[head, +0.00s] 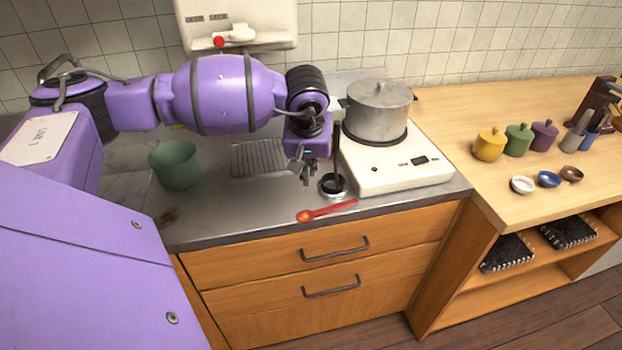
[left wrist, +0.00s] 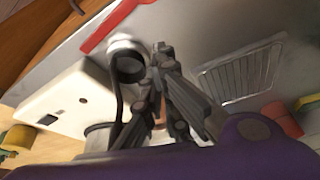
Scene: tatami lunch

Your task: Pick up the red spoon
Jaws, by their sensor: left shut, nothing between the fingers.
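The red spoon (head: 327,211) lies on the steel counter near its front edge, with its orange-red bowl at the left end. In the left wrist view part of the red spoon (left wrist: 108,24) shows at the top. My left gripper (head: 308,180) is above the counter, a little behind the spoon and apart from it. In the left wrist view my left gripper (left wrist: 163,50) is shut with nothing in it, and the spoon lies beyond its tips. My right gripper is not in view.
A small round holder (head: 333,186) with a dark upright handle stands just right of the gripper. A white hotplate (head: 400,176) bears a lidded pot (head: 378,112). A green pot (head: 176,164) stands left, and a wire rack (head: 258,158) lies behind the gripper.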

